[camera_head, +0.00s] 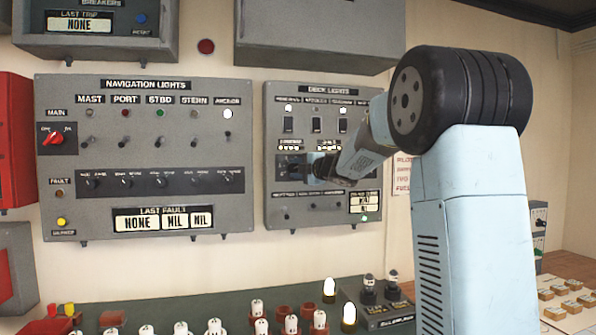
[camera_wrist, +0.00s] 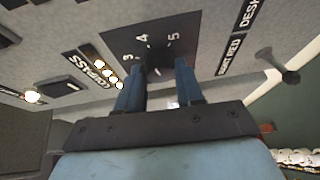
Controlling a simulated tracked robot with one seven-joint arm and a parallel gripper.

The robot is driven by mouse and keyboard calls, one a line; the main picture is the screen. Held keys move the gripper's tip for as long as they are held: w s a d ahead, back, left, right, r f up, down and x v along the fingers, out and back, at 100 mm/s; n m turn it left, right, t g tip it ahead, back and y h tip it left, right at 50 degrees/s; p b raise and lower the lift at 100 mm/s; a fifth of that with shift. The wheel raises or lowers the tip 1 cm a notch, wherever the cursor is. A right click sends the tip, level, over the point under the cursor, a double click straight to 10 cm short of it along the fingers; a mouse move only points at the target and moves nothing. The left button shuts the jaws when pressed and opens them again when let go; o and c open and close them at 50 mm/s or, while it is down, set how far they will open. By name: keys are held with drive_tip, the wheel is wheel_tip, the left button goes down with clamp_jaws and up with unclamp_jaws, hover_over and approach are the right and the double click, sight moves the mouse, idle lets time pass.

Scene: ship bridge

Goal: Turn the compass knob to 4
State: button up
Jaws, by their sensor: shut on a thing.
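The compass knob (camera_wrist: 158,56) is a dark knob on a dark square plate (camera_wrist: 125,38) with white numbers 3, 4 and 5 showing around it in the wrist view. The label COMPASS and a row of lit round lamps sit to its left. My gripper (camera_wrist: 159,74) has a blue finger on each side of the knob and is shut on it. Which number the knob points to is not clear. In the head view my gripper (camera_head: 318,170) is at the deck lights panel (camera_head: 272,212) and hides the knob.
A round-headed lever (camera_wrist: 290,76) sticks out to the right of the knob in the wrist view. The navigation lights panel (camera_head: 150,145) hangs left of the deck panel. Below is a green console (camera_head: 220,300) with several white-topped knobs and lamps.

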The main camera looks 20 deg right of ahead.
drive_tip(key=shift+a+f+n, duration=0.15)
drive_tip(key=shift+f+n, duration=0.15)
drive_tip(key=o, duration=0.8)
drive_tip(key=shift+c, duration=0.2)
drive_tip(key=shift+o, duration=1.4)
drive_tip(key=shift+r, duration=0.2)
drive_tip(key=v, duration=1.3)
drive_tip(key=shift+s+d, duration=0.25)
drive_tip(key=shift+s, duration=0.1)
drive_tip(key=shift+r, duration=0.1)
